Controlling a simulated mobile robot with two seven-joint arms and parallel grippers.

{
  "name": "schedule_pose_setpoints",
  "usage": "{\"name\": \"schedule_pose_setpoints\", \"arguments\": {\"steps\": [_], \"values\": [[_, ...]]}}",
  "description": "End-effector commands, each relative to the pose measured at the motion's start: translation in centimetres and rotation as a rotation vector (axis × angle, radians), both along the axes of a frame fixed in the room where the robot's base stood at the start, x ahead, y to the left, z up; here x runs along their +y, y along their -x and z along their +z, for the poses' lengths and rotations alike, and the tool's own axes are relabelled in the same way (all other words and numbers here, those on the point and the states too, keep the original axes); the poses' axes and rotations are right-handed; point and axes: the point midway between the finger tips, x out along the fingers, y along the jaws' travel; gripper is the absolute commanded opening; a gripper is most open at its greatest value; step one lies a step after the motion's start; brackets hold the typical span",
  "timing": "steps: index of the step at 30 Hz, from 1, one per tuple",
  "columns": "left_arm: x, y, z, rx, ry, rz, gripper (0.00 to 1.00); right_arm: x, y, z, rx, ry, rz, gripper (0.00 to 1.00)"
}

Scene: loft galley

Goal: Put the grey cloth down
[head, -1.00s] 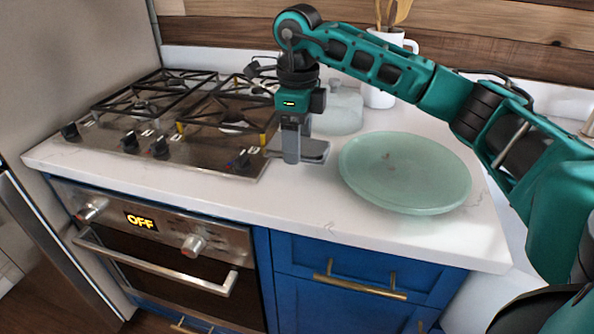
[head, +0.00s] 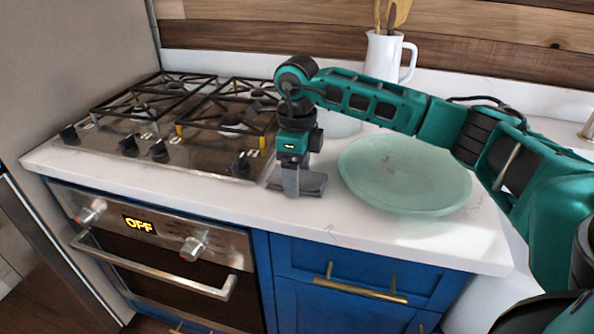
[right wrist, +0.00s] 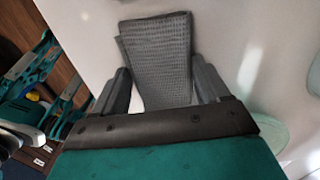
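The grey cloth (head: 312,183) is a small, flat, textured piece at my right gripper (head: 290,190), over the white counter in front of the stove's right end. The cloth spreads out beyond the fingertips. It is at or just above the counter; I cannot tell if it touches. My left gripper is not in view.
A pale green plate (head: 405,175) lies on the counter (head: 350,225) just right of the cloth. The gas stove (head: 175,125) is to the left. A white jug (head: 385,58) with utensils stands behind. A glass dish (head: 340,124) is partly hidden by my arm. The counter's front edge is close.

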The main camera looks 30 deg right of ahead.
Motion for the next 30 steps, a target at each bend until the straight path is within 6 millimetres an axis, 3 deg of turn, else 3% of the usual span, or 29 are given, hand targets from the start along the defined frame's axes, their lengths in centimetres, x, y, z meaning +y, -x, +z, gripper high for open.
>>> {"name": "schedule_pose_setpoints", "arguments": {"steps": [7,18,30], "values": [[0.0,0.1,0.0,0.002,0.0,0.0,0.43,0.0,0.0,0.0,0.001,0.001,0.0,0.99],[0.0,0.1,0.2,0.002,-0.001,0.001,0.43,0.0,-0.1,1.0,-0.002,-0.001,0.0,0.99],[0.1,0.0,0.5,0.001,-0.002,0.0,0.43,0.0,-0.1,9.1,-0.004,0.0,-0.001,0.99]]}}
